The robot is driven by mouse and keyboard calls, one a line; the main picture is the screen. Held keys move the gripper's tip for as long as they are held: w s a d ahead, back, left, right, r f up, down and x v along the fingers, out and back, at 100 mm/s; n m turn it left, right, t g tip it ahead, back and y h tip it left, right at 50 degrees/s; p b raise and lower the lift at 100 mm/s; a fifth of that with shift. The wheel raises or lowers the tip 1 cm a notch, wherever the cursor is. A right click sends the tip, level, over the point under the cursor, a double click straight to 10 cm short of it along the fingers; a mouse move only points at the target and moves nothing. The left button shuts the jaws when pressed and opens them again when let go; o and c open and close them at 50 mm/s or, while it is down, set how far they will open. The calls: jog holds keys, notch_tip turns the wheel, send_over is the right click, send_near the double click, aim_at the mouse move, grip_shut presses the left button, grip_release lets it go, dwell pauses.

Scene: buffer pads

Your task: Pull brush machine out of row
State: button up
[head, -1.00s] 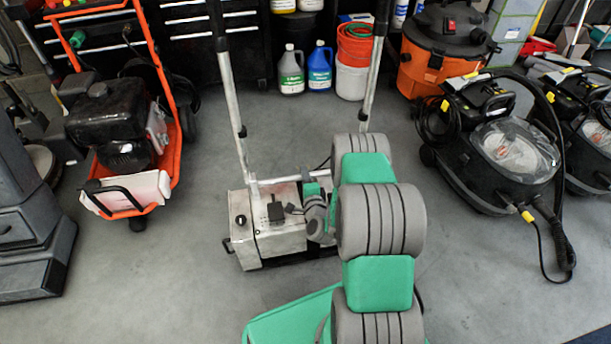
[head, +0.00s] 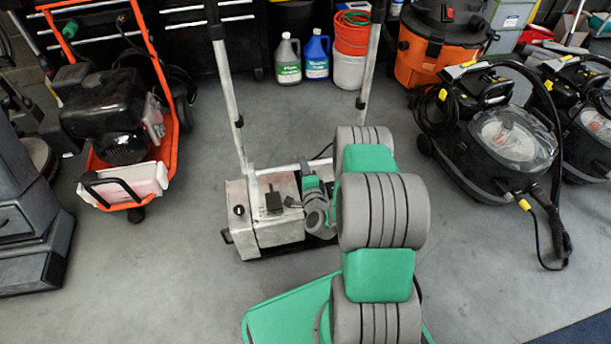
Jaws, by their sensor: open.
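The brush machine appears to be the silver box-shaped floor machine (head: 262,232) in the middle of the head view. It has two tall upright handle tubes and a low crossbar. It stands upright on the floor. My green and grey arm reaches over it from the lower right and covers its right side. My gripper (head: 296,204) is at the end of the arm, low over the machine's top beside a small black box. It is open. The fingers are small and partly hidden, so I cannot tell whether they touch the machine.
An orange-framed engine cart (head: 118,145) stands to the left. Black vacuum machines (head: 498,140) stand to the right, with a hose hanging down. Bottles (head: 288,62), a red-and-white bucket stack (head: 349,52) and an orange vacuum (head: 425,62) are behind. The near floor is clear.

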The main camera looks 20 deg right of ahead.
jog(key=v, duration=0.6)
jog(key=shift+s, duration=0.1)
